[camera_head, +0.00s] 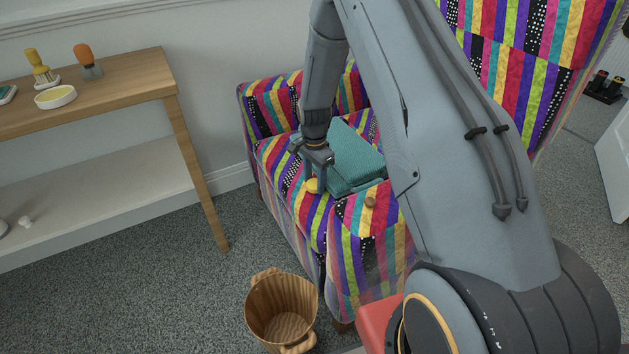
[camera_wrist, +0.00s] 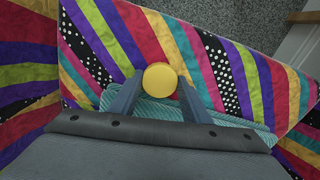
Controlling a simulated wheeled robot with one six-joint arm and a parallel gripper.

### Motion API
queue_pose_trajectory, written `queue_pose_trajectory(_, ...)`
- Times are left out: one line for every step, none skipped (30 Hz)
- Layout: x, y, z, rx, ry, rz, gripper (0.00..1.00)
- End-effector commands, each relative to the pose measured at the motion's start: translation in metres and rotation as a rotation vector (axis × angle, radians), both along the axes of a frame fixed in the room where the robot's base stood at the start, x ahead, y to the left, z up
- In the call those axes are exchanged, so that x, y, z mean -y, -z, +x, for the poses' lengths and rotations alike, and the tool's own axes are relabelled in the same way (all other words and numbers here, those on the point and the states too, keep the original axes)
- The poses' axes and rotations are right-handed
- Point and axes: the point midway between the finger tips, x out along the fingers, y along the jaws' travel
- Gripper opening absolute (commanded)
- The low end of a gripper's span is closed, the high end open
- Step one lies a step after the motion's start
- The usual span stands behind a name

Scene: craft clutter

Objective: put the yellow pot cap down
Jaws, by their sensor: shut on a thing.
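The yellow pot cap (camera_wrist: 160,79) is round and sits between my gripper's two fingertips in the wrist view. In the head view a small part of the yellow pot cap (camera_head: 312,186) shows at the fingertips. My gripper (camera_head: 316,180) is shut on it, low over the front part of the striped armchair seat (camera_head: 273,152). I cannot tell whether the cap touches the seat. My gripper also shows in the wrist view (camera_wrist: 158,90), its fingers on either side of the cap.
A teal folded cloth or cushion (camera_head: 354,158) lies on the seat right beside my gripper. A small brown round thing (camera_head: 370,202) is on the armrest. A wicker basket (camera_head: 281,308) stands on the carpet. A wooden side table (camera_head: 130,75) at left holds several small things.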

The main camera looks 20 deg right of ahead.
Motion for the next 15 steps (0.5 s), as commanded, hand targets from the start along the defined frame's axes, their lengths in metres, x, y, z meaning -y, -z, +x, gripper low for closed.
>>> queue_pose_trajectory(0.0,-0.0003,0.0,0.0,0.0,0.0,0.14)
queue_pose_trajectory(0.0,-0.0003,0.0,0.0,0.0,0.0,0.14)
queue_pose_trajectory(-0.0001,0.0002,-0.0001,0.0,0.0,0.0,0.14)
queue_pose_trajectory(-0.0001,0.001,-0.0001,0.0,0.0,0.0,0.14)
queue_pose_trajectory(0.0,0.0019,-0.0002,-0.001,0.0,0.0,0.14)
queue_pose_trajectory(0.0,0.0032,-0.0002,-0.001,0.0,0.0,0.14)
queue_pose_trajectory(0.0,0.0029,-0.0001,-0.001,0.0,0.0,0.46)
queue_pose_trajectory(0.0,0.0027,-0.0001,0.0,0.0,0.0,0.51)
queue_pose_trajectory(0.0,0.0026,-0.0001,0.0,0.0,0.0,0.58)
queue_pose_trajectory(-0.0001,0.0025,-0.0001,0.0,0.0,0.0,0.62)
queue_pose_trajectory(-0.0001,0.0025,-0.0001,0.0,0.0,0.0,0.62)
queue_pose_trajectory(0.0,0.0025,-0.0002,0.0,0.0,0.0,0.62)
queue_pose_trajectory(-0.0001,0.0024,-0.0001,0.0,0.0,0.0,0.62)
queue_pose_trajectory(-0.0001,0.0024,-0.0001,0.0,0.0,0.0,0.62)
queue_pose_trajectory(-0.0001,0.0024,-0.0001,0.0,0.0,0.0,0.62)
